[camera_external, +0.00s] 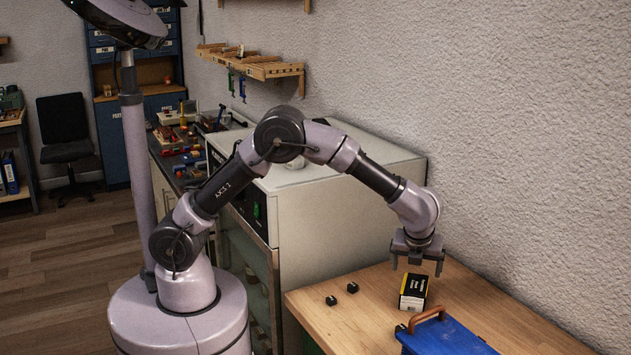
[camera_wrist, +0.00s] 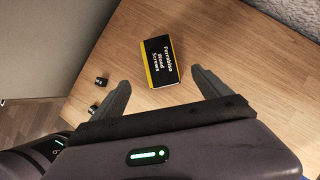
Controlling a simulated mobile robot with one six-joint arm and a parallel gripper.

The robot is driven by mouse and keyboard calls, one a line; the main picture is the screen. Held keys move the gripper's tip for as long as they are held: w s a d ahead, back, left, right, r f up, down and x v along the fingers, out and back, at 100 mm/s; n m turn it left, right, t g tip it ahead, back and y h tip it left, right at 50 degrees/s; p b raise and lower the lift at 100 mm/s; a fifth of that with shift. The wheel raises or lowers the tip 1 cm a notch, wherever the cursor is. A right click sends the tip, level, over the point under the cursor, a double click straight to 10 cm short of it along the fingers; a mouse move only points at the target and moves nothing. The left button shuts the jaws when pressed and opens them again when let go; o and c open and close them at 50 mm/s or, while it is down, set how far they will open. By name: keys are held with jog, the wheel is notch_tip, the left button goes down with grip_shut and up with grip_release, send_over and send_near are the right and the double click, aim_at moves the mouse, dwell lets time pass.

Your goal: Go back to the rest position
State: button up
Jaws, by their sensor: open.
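My gripper (camera_external: 417,264) is open and points down above the wooden table (camera_external: 345,325). A black and yellow box of wood screws (camera_external: 413,291) stands on the table just below it. In the wrist view the box (camera_wrist: 160,61) lies beyond and between the two spread fingers (camera_wrist: 158,92), with nothing held between them. My arm is bent in an arch from its base at the left out to the table at the right.
A blue toolbox with a brown handle (camera_external: 450,338) is at the table's front, close to the box. Small black pieces (camera_external: 352,287) lie left of the box. A white cabinet (camera_external: 340,225) stands behind the table. The rough wall (camera_external: 530,150) is at the right.

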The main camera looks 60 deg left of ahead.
jog(key=s+a+r+n+h+p, duration=0.1)
jog(key=s+a+r+n, duration=0.5)
jog(key=a+r, duration=0.25)
jog(key=s+a+r+n+p, duration=0.1)
jog(key=s+a+r+n, duration=0.45)
jog(key=a+r, duration=0.3)
jog(key=s+a+n, duration=0.2)
jog(key=s+n, duration=0.2)
jog(key=s, duration=0.2)
jog(key=s+a+n+t, duration=0.1)
jog(key=s+a+n, duration=0.2)
jog(key=s, duration=0.2)
jog(key=s+a+n+h+p, duration=0.1)
jog(key=s+a+n, duration=0.1)
jog(key=s+n, duration=0.2)
jog(key=s, duration=0.2)
jog(key=shift+s+a+n+t, duration=0.25)
jog(key=shift+s+n+t, duration=0.05)
jog(key=shift+s+n, duration=0.05)
